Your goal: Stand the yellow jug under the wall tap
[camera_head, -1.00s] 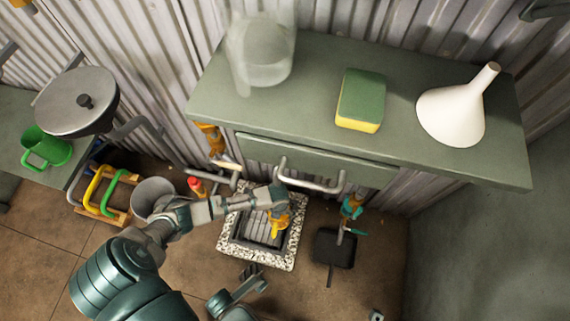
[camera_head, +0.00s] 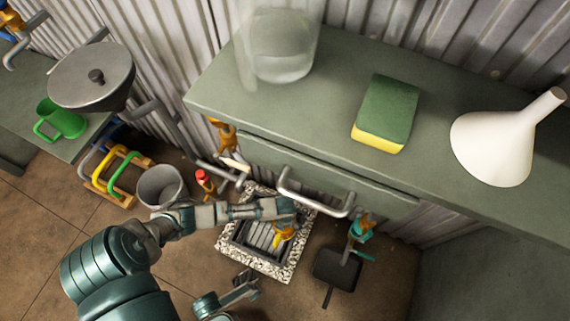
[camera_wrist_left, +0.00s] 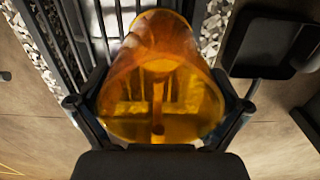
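The translucent yellow jug (camera_head: 284,235) is over the floor drain grate (camera_head: 250,257). My left gripper (camera_head: 284,210) reaches it from the left. In the left wrist view the jug (camera_wrist_left: 160,85) fills the space between the fingers (camera_wrist_left: 160,112), which press on both sides. I cannot tell whether its base touches the grate. A wall fitting with an orange top (camera_head: 225,133), seemingly a tap, is under the shelf, up and left of the jug. A teal-topped fitting (camera_head: 361,228) is right of the jug. A gripper, seemingly my right one (camera_head: 245,285), is low in the middle, apart from the jug; its opening is unclear.
A green shelf (camera_head: 225,95) with a drawer handle (camera_head: 315,199) overhangs the drain. It holds a clear container (camera_head: 280,50), a sponge (camera_head: 385,112) and a white funnel (camera_head: 495,145). A grey bucket (camera_head: 160,187) and a dark dustpan (camera_head: 335,268) flank the drain.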

